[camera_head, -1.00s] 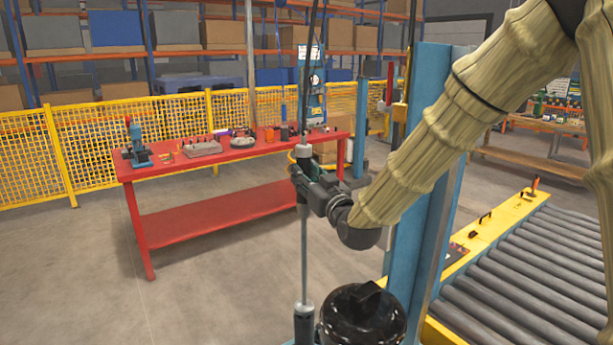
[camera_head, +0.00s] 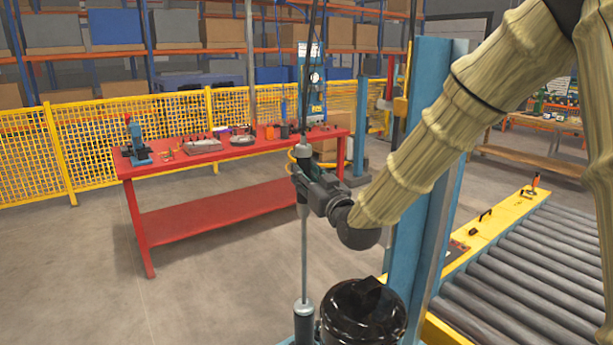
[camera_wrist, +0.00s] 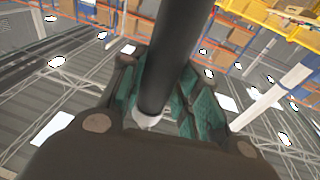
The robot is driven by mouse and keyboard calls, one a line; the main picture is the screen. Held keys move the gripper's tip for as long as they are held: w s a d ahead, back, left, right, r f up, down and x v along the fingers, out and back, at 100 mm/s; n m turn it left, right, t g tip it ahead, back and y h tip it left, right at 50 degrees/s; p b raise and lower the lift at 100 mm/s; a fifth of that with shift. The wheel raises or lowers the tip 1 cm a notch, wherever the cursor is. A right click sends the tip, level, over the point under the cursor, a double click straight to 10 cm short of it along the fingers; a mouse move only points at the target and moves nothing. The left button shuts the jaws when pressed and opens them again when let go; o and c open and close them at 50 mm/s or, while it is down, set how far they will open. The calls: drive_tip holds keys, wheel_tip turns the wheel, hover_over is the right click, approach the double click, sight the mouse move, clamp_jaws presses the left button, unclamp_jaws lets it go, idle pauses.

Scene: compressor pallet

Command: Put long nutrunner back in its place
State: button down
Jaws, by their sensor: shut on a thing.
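The long nutrunner (camera_head: 304,250) hangs upright in the head view, a thin grey shaft with a dark body at the top and a dark lower end (camera_head: 304,318). My gripper (camera_head: 304,180) is shut on its upper body. In the wrist view the nutrunner's dark cylinder (camera_wrist: 172,65) runs between the green-padded fingers (camera_wrist: 165,105). A cable runs up from its top. The lower end is beside a black rounded compressor (camera_head: 363,312), and whether they touch is unclear. The nutrunner's place cannot be made out for certain.
A blue post (camera_head: 425,180) stands right of the nutrunner, behind my arm. A roller conveyor (camera_head: 540,260) with a yellow edge lies at the right. A red workbench (camera_head: 215,210) with several tools stands behind at the left. The floor (camera_head: 215,300) at front left is clear.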

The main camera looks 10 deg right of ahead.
drive_tip(key=shift+f+b, duration=0.3)
idle(0.4)
drive_tip(key=c, duration=1)
unclamp_jaws()
drive_tip(key=shift+o, duration=0.2)
drive_tip(key=shift+f, duration=0.2)
drive_tip(key=v, duration=1.2)
drive_tip(key=shift+r, duration=0.15)
